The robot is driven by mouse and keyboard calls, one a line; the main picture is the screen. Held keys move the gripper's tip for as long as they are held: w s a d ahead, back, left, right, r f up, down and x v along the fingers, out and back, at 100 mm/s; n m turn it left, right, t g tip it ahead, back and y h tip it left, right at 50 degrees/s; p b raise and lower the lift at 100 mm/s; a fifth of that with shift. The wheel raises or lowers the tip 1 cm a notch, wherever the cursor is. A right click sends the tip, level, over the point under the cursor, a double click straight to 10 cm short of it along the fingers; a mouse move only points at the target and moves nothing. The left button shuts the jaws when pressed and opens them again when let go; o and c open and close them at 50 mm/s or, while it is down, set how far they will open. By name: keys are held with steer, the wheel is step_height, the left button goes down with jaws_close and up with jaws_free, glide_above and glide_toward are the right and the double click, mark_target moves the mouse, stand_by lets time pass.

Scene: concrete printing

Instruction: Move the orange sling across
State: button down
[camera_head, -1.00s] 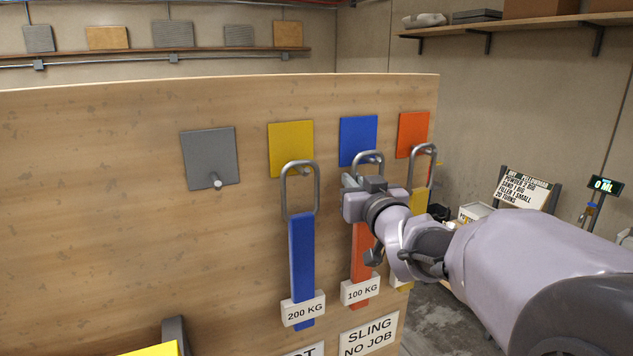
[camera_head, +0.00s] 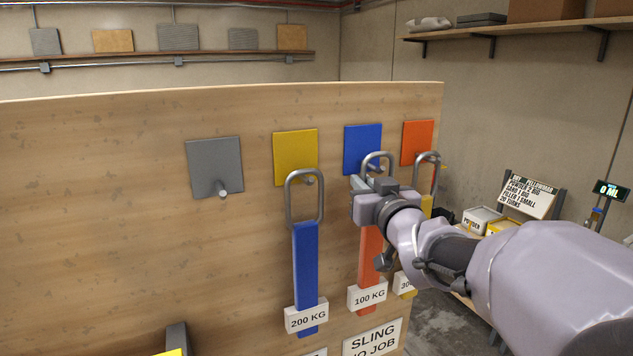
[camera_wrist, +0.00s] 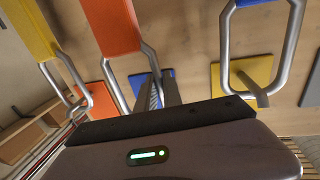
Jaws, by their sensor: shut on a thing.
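The orange sling (camera_head: 369,245) hangs upright by its metal loop in front of the blue plate (camera_head: 361,142), with a white 100 KG tag (camera_head: 367,297) low on its strap. My gripper (camera_head: 370,187) is shut on its loop, just below the loop's top. The jaws hide part of the loop and the peg behind it. In the wrist view the orange strap (camera_wrist: 110,24) runs up from the fingers (camera_wrist: 160,94), with the blue plate (camera_wrist: 138,86) behind them.
A blue 200 KG sling (camera_head: 305,262) hangs left, at the yellow plate (camera_head: 295,152). A yellow sling (camera_head: 427,207) hangs right, at the orange plate (camera_head: 417,141), partly behind my arm. The grey plate (camera_head: 213,162) has an empty peg (camera_head: 223,192), with bare board around it.

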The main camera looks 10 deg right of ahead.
steer(key=s+d+p, duration=0.2)
steer(key=s, duration=1)
steer(key=shift+s+d, duration=0.15)
stand_by(0.6)
